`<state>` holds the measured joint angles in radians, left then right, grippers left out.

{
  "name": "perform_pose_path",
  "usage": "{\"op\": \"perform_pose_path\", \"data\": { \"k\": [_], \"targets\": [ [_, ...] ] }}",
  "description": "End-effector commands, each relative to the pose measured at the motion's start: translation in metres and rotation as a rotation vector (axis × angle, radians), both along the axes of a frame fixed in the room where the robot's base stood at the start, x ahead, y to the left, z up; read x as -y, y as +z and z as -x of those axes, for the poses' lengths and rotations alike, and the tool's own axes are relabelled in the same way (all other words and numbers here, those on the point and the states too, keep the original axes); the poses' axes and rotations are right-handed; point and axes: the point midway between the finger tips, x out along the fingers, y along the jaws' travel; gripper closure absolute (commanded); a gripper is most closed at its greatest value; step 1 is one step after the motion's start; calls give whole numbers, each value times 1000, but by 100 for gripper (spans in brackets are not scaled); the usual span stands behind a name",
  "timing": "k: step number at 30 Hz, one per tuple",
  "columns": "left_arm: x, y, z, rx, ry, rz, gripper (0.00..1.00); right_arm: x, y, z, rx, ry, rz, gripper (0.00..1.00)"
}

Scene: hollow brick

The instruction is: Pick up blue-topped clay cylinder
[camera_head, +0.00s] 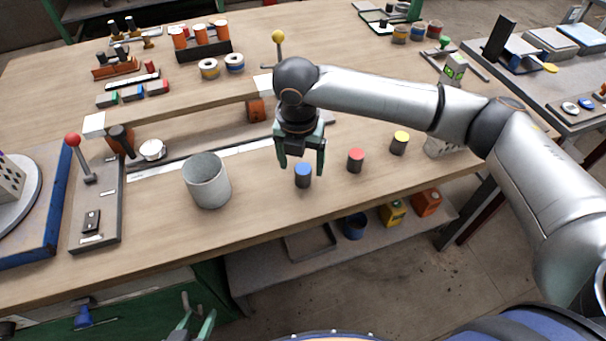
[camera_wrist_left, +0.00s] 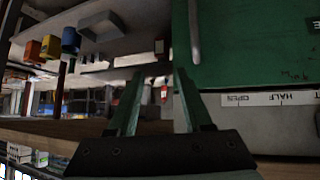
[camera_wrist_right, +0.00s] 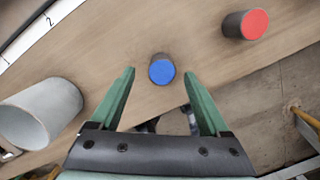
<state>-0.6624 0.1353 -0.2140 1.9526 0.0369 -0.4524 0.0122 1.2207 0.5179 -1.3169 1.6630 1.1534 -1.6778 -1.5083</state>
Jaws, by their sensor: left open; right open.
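The blue-topped clay cylinder (camera_head: 303,176) stands upright on the wooden workbench, dark grey with a blue top. My right gripper (camera_head: 302,160) is open and empty above it, its fingers pointing down. In the right wrist view the blue-topped cylinder (camera_wrist_right: 162,70) lies just beyond the gap between the open fingertips (camera_wrist_right: 158,88), not between them. My left gripper (camera_head: 197,322) is low at the bottom edge of the head view, off the bench. The left wrist view shows its open, empty fingers (camera_wrist_left: 152,92).
A red-topped cylinder (camera_head: 355,161) and a yellow-topped cylinder (camera_head: 399,143) stand to the right. A grey open container (camera_head: 208,180) stands to the left. The bench front edge is close. A lower shelf (camera_head: 262,265) holds coloured bins.

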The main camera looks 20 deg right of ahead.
Motion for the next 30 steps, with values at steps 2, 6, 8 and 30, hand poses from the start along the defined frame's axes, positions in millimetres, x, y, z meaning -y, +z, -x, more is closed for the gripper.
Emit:
{"op": "perform_pose_path", "data": {
  "k": [2, 6, 8, 30],
  "targets": [
    [1, -2, 0, -1, -2, 1, 50, 4, -16, 0, -3, -1, 1, 21],
    [2, -4, 0, -2, -4, 2, 50, 6, -33, -3, -1, -1, 2, 21],
    [3, -3, -1, -1, -5, 3, 50, 6, -37, -3, -1, 0, 2, 21],
    [4, 2, -7, 13, -8, 4, 50, 5, -38, -4, 1, 0, 1, 75]
  ]
}}
